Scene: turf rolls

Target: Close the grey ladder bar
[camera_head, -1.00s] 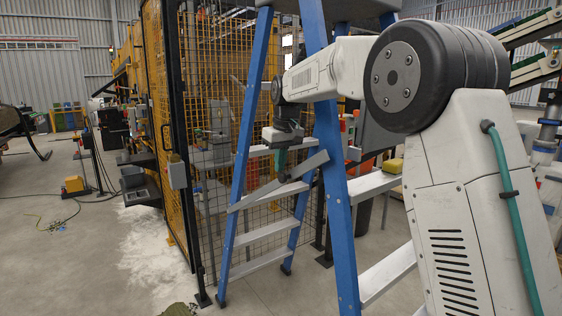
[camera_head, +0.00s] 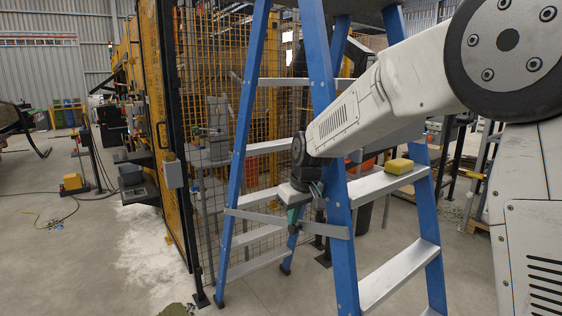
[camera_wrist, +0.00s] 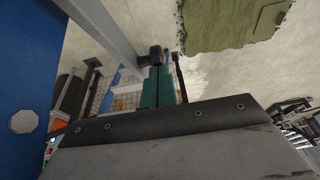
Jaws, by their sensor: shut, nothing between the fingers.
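The grey ladder bar (camera_head: 258,217) spans between the front and rear legs of the blue ladder (camera_head: 345,255), running nearly straight and sloping slightly down to the right. In the wrist view the grey bar (camera_wrist: 103,28) comes in from the top left, with a dark round knob beside the fingertips. My gripper (camera_head: 293,217), with teal fingers, points down at the bar's middle; its fingers (camera_wrist: 157,75) are shut with nothing between them. The fingertips are at or very near the bar; contact is not clear. Part of the bar is hidden behind the fingers.
A yellow block (camera_head: 399,166) lies on a ladder step. A yellow and black mesh fence (camera_head: 168,110) stands behind and left of the ladder. My arm reaches across from the right, in front of the ladder. Open floor (camera_head: 80,265) lies at the left.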

